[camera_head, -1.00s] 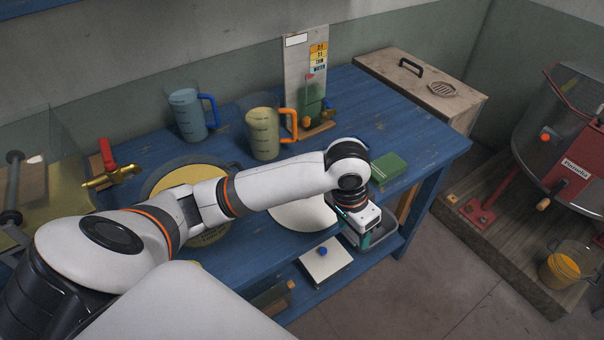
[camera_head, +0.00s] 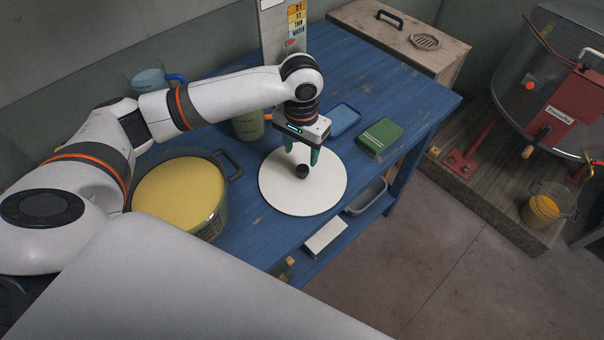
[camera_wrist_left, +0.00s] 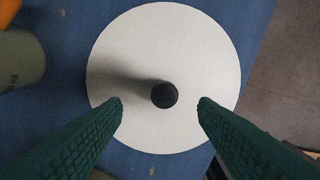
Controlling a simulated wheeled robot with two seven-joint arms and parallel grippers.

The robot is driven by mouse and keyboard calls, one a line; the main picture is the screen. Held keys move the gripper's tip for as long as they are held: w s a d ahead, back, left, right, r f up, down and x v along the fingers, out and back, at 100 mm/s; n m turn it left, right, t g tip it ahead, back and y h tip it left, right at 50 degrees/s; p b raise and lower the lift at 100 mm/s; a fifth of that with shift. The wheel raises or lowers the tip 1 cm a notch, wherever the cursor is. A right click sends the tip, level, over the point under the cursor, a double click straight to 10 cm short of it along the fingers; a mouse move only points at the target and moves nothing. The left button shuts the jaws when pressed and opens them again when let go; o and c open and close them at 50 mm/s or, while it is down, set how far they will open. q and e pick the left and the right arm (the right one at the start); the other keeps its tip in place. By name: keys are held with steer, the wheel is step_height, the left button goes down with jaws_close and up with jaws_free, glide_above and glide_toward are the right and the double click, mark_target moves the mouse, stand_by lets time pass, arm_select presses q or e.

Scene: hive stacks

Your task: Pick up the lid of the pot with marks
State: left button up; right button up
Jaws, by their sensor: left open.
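A round white lid (camera_head: 275,190) with a small black knob (camera_head: 302,171) lies on the blue table. In the left wrist view the lid (camera_wrist_left: 200,50) fills the middle, and its knob (camera_wrist_left: 164,95) sits between the fingers. My left gripper (camera_head: 302,160) is open and points down just above the knob, with a green finger on either side; it also shows in the left wrist view (camera_wrist_left: 160,108). A grey pot (camera_head: 219,212) with a yellow surface inside stands to the left of the lid, uncovered. Any marks on it cannot be made out. My right gripper is not in view.
A green box (camera_head: 380,138) and a blue tray (camera_head: 342,118) lie right of the gripper. A jug (camera_head: 249,125) stands behind the lid, and a blue jug (camera_head: 150,82) is partly behind my arm. A wooden box (camera_head: 410,45) adjoins the far table end.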

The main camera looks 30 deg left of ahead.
arm_select(q)
steer(key=shift+f, duration=0.35)
steer(key=f, duration=0.3)
steer(key=shift+s+d+f, duration=0.2)
steer(key=shift+d+f, duration=0.05)
steer(key=shift+f, duration=0.55)
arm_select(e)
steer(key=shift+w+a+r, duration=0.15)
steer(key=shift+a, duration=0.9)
arm_select(q)
steer(key=shift+c, duration=1.3)
steer(key=c, duration=0.8)
step_height(320, 180, up, 10)
steer(key=shift+c, duration=0.2)
step_height(320, 180, up, 5)
steer(key=p, duration=0.8)
glide_above(303, 168)
steer(key=shift+b, duration=0.35)
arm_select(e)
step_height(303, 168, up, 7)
